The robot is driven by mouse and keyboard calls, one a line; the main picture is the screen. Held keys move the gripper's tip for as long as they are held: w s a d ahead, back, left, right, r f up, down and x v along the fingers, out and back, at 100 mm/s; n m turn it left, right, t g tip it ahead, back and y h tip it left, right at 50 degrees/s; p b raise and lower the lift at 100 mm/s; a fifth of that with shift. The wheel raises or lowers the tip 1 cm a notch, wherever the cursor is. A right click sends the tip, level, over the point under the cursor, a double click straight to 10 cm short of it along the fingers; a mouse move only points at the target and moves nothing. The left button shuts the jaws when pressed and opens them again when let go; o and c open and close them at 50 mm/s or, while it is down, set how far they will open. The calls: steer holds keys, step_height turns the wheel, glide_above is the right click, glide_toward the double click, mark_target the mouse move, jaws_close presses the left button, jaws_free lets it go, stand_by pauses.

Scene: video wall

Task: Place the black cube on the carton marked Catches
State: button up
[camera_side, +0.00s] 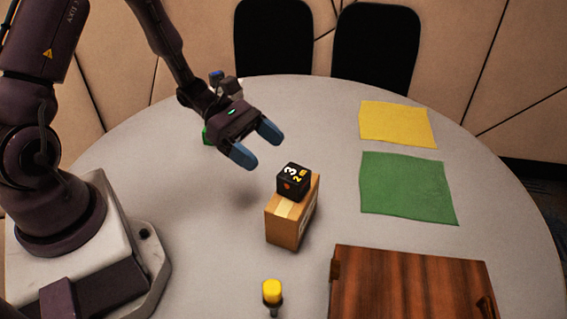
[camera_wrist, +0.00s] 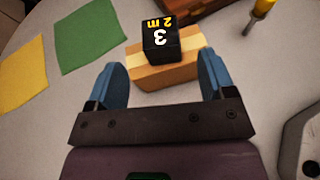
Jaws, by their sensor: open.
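The black cube (camera_side: 293,181) with white and yellow markings rests on top of a brown carton (camera_side: 285,230). In the wrist view the cube (camera_wrist: 161,36) sits near the middle of the carton (camera_wrist: 165,75), ahead of my fingers. No "Catches" marking can be read on the carton in either view. My gripper (camera_side: 257,144) is open and empty, above the table, up and to the left of the cube in the side view. Its two blue fingers also show in the wrist view (camera_wrist: 163,84), apart from the cube.
A green cloth (camera_side: 407,188) and a yellow cloth (camera_side: 397,124) lie flat at the right. A wooden box (camera_side: 410,285) and a yellow-topped object (camera_side: 272,291) are at the front. A small green object (camera_side: 207,136) is partly hidden behind my gripper. Table left of the carton is clear.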

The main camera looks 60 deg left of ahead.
steer(key=s+a+r+m+y, duration=0.1)
steer(key=s+r+m+y, duration=0.5)
steer(key=r+m, duration=0.4)
steer(key=s+r+m+y, duration=0.6)
steer(key=s+r+m, duration=0.2)
steer(key=r+m, duration=0.2)
steer(key=m, duration=0.2)
steer(key=shift+s+a+m, duration=0.15)
steer(key=shift+a+m, duration=0.15)
steer(key=shift+a, duration=0.05)
